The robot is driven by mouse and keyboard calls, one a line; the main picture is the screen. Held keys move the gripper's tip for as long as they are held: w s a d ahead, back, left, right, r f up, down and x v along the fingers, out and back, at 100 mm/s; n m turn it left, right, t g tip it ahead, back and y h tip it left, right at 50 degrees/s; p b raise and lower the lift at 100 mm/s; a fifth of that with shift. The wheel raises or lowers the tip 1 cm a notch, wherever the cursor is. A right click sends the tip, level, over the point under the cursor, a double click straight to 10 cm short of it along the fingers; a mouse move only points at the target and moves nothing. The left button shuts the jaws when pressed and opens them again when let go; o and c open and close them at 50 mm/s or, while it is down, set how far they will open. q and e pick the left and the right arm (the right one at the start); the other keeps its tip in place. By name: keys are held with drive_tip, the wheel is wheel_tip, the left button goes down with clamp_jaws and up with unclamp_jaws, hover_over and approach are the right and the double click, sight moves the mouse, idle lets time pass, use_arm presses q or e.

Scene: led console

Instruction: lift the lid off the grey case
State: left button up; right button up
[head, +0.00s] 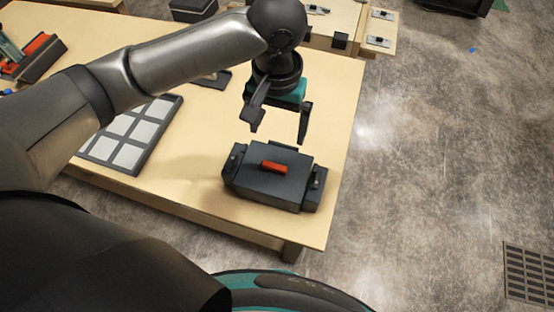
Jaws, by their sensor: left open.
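The dark grey case (315,198) stands on the wooden table near its front right corner. Its lid (262,186) is on top, with a red handle (273,167) in the middle. Dark latch-like parts show at the case's left and right ends; I cannot tell their state. My left gripper (278,138) hangs above and just behind the case, fingers pointing down, spread apart and empty. It does not appear to touch the lid or handle. My right gripper is not in view.
A dark panel with pale square tiles (140,131) lies left of the case, partly behind my left arm. A red-and-dark object (37,57) lies at the far left. The table's right edge (345,150) is close to the case. Bare floor lies beyond.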

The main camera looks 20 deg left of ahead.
use_arm(q)
approach(274, 165)
drive_tip(key=f, duration=0.1)
drive_tip(key=f+b, duration=0.1)
drive_tip(key=shift+d+f, duration=0.3)
drive_tip(key=shift+w+f, duration=0.1)
drive_tip(key=shift+f, duration=0.75)
drive_tip(key=f, duration=0.3)
drive_tip(key=f+b, duration=0.1)
drive_tip(key=shift+a+f, duration=0.25)
drive_tip(key=c, duration=1.3)
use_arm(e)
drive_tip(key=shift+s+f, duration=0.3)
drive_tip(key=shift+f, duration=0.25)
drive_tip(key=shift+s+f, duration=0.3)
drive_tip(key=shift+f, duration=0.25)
